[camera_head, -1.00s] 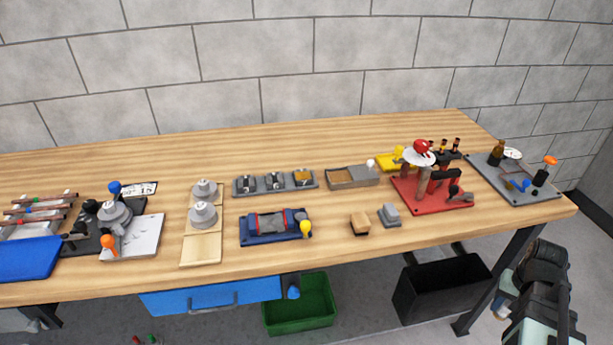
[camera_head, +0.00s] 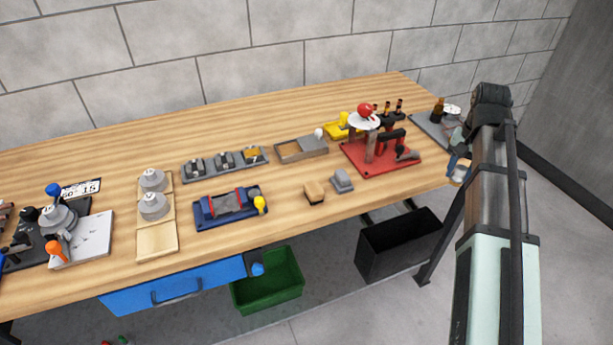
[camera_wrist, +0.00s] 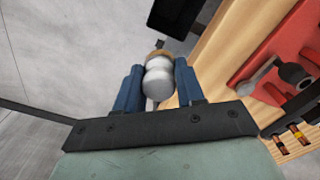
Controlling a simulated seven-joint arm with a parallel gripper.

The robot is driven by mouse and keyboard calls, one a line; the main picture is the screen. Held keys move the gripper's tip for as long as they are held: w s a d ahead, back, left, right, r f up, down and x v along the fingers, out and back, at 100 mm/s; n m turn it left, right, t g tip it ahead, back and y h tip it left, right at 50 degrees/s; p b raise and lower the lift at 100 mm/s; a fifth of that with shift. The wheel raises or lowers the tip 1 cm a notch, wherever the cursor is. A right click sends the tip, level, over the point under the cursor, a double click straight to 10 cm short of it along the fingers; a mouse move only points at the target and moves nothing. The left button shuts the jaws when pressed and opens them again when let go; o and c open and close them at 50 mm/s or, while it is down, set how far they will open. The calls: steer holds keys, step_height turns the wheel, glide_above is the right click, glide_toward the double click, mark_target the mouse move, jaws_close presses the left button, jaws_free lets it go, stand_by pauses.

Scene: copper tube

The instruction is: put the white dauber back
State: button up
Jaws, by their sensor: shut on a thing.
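My gripper (camera_head: 459,168) is at the right end of the workbench, and its blue fingers also show in the wrist view (camera_wrist: 158,68). They are shut on a white rounded piece with a tan end, which I take to be the white dauber (camera_wrist: 158,84). In the head view it shows as a small pale piece (camera_head: 460,174) under my wrist. In the wrist view it is over the floor, beside the bench edge. A grey tray (camera_head: 290,154) with a brown compartment stands mid-bench, with a white ball (camera_head: 319,132) at its right end.
A red base (camera_head: 372,165) with a press stands left of my gripper. A grey board (camera_head: 427,126) with a bottle is partly hidden behind my arm. A yellow piece (camera_head: 335,130), tan block (camera_head: 314,191) and grey block (camera_head: 342,181) are nearby. The front right bench top is clear.

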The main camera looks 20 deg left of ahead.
steer(key=s+a+r+n, duration=0.1)
steer(key=s+a+n, duration=0.2)
steer(key=a, duration=1.1)
steer(key=s+a+r+n, duration=0.2)
steer(key=s+a+n, duration=0.1)
steer(key=a+n, duration=0.7)
steer(key=s+a+r+n, duration=0.1)
steer(key=s+a+n, duration=0.2)
steer(key=a, duration=1.5)
steer(key=n, duration=0.4)
steer(key=shift+s+a+r, duration=0.25)
steer(key=shift+s+a, duration=0.05)
steer(key=shift+a, duration=0.05)
step_height(320, 180, down, 6)
steer(key=shift+r, duration=0.25)
steer(key=shift+c, duration=0.8)
steer(key=shift+f, duration=2.15)
steer(key=o, duration=1.2)
